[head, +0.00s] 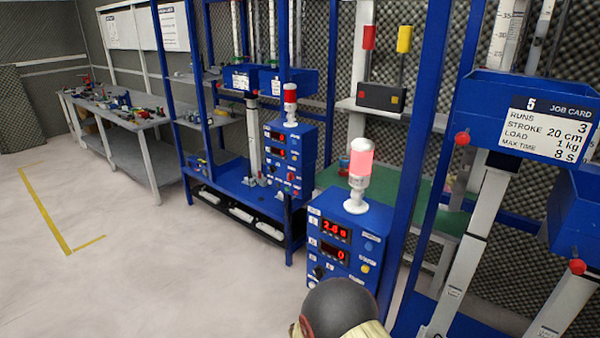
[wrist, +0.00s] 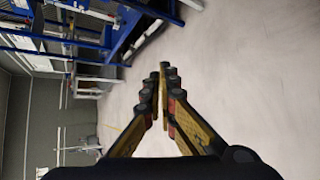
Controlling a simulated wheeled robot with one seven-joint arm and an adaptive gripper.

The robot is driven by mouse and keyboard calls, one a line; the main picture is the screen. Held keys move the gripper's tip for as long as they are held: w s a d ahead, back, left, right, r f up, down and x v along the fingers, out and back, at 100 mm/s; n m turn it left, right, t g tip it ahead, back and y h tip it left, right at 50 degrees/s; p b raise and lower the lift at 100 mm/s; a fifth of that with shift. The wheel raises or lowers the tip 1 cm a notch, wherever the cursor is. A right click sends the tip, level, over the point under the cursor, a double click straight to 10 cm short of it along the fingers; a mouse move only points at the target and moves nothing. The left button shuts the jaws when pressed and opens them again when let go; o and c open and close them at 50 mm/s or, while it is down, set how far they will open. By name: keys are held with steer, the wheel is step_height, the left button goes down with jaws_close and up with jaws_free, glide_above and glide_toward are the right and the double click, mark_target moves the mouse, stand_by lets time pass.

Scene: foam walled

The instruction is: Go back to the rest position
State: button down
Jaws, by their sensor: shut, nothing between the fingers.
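My gripper (wrist: 164,72) shows in the wrist view with its two fingers brought together at the tips and nothing between them. Bare pale floor lies beyond the fingertips, and the wrist picture is turned on its side. In the head view only a rounded dark and cream part of my own arm shows at the bottom edge, in front of the near blue control box (head: 335,240). The fingers are not seen in the head view.
The near control box has red digits and a lit red lamp (head: 361,160). Blue frames with a job card (head: 550,125) stand close at the right. A second control box (head: 288,150) stands behind. A cluttered workbench (head: 120,115) is far left. The floor (head: 130,240) at left is clear.

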steer(key=s+f+m+g, duration=0.5)
steer(key=s+m, duration=0.1)
steer(key=s, duration=0.2)
steer(key=s+d+r+m+g, duration=0.3)
steer(key=s+r+m+g, duration=0.1)
steer(key=s+r+m, duration=0.35)
steer(key=s+d+r+m, duration=0.3)
steer(key=s+d+r, duration=0.2)
steer(key=r, duration=0.8)
steer(key=s+d+r+m+t+h+p, duration=0.1)
steer(key=s+d+r+m, duration=0.3)
steer(key=r, duration=0.8)
steer(key=s+d+r+m+t+h+p, duration=0.1)
steer(key=s+d+r+m, duration=0.3)
steer(key=s+d+r, duration=0.4)
step_height(320, 180, up, 6)
steer(key=shift+s+d+f, duration=0.15)
steer(key=shift+d+f, duration=0.05)
steer(key=shift+d, duration=0.1)
steer(key=c, duration=2.6)
jaws_free()
